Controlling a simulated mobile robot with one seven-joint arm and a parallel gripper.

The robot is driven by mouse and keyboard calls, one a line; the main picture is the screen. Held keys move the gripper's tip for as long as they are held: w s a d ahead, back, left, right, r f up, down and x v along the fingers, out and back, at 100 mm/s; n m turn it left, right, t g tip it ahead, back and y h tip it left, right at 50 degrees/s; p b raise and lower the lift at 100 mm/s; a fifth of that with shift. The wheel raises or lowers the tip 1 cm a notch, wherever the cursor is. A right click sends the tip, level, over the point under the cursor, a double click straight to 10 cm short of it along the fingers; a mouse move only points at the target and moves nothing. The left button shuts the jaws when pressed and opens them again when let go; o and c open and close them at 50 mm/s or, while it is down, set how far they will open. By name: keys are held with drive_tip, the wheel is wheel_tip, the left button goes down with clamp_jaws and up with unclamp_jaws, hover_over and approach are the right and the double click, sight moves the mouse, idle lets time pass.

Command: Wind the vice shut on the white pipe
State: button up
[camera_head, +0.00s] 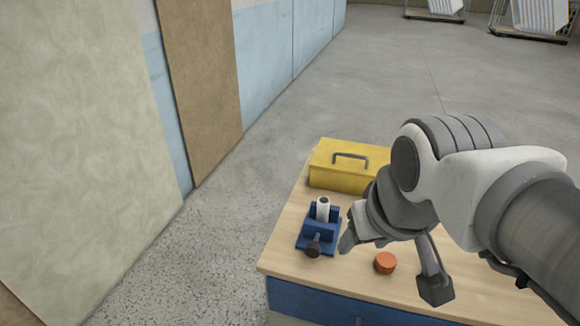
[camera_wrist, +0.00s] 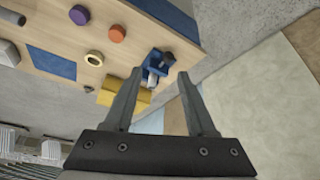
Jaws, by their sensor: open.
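The blue vice (camera_head: 306,241) stands on the wooden bench, near its left edge. The white pipe (camera_head: 323,208) stands upright between its jaws; I cannot tell whether both jaws touch it. A dark handle knob (camera_head: 314,246) is on the vice's near side. My gripper (camera_head: 347,242) is just right of the vice in the head view, apart from it and empty. In the wrist view my gripper (camera_wrist: 161,78) has its two fingers spread, with the vice (camera_wrist: 157,60) beyond and between the tips. The pipe (camera_wrist: 152,81) shows there too, partly unclear.
A yellow toolbox (camera_head: 341,178) stands behind the vice on the bench (camera_head: 286,258). An orange disc (camera_head: 385,262) lies right of the vice. The wrist view also shows a purple disc (camera_wrist: 79,14), a yellow ring (camera_wrist: 94,58) and a blue mat (camera_wrist: 50,63). Wall panels stand left.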

drive_tip(key=w+a+r+n+g+p, duration=0.2)
drive_tip(key=w+n, duration=0.2)
drive_tip(key=w, duration=0.2)
drive_tip(key=n+g+h+p, duration=0.4)
drive_tip(key=n+g, duration=0.1)
drive_tip(key=n, duration=0.4)
hover_over(313, 245)
drive_tip(key=w+a, duration=0.2)
drive_tip(key=a, duration=0.4)
wheel_tip(313, 245, down, 9)
drive_tip(key=x, duration=1.6)
drive_tip(key=shift+w+d+f, duration=0.1)
drive_tip(key=shift+w+d, duration=0.2)
drive_tip(key=shift+d, duration=0.05)
clamp_jaws()
